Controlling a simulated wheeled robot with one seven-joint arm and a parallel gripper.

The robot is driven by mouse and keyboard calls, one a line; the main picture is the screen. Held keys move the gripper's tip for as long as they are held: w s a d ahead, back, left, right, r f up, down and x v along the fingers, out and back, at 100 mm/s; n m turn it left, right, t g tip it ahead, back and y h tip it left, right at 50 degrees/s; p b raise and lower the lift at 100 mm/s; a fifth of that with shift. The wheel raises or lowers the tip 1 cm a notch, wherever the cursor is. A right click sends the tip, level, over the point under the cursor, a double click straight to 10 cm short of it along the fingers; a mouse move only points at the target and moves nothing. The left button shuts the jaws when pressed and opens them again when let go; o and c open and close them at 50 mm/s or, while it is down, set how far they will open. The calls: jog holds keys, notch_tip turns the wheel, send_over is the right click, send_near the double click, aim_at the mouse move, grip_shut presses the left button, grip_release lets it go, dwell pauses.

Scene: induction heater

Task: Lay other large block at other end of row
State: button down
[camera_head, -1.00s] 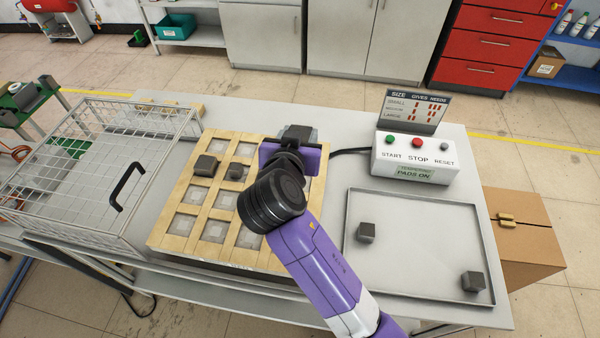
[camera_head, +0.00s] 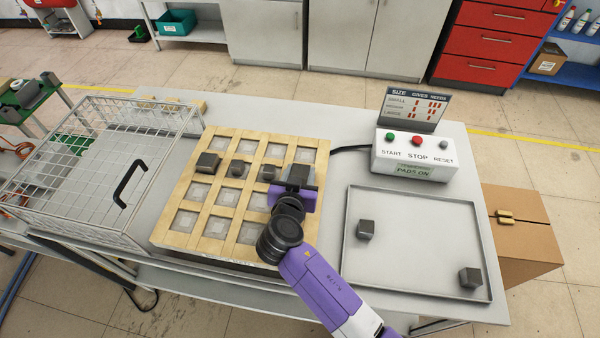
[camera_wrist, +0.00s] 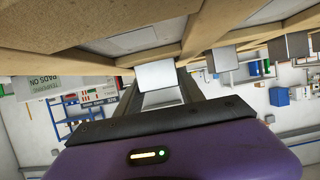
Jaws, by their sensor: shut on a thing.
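My gripper (camera_head: 294,188) is shut on a large dark block (camera_head: 302,174) at the right end of a row on the wooden grid board (camera_head: 193,221). The held block is at the row's rightmost square; I cannot tell whether it touches the pad. Another large block (camera_head: 208,162) sits at the row's left end. Two smaller blocks, one left (camera_head: 237,169) and one right (camera_head: 267,173), sit between them. In the wrist view the held block (camera_wrist: 158,75) shows between the fingers, below the board's slats, with other blocks (camera_wrist: 225,59) beside it.
A grey tray (camera_head: 413,285) at right holds two loose blocks, one upper left (camera_head: 365,229) and one lower right (camera_head: 470,277). A control box (camera_head: 414,158) with buttons stands behind it. A wire cage (camera_head: 80,215) with a black handle stands left of the board.

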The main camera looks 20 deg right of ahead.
jog(key=shift+f, duration=0.15)
jog(key=c, duration=0.7)
grip_release()
jog(key=shift+s+a, duration=0.25)
jog(key=b+v, duration=0.2)
jog(key=v, duration=0.9)
jog(key=shift+s+r, duration=0.15)
jog(key=shift+r, duration=0.05)
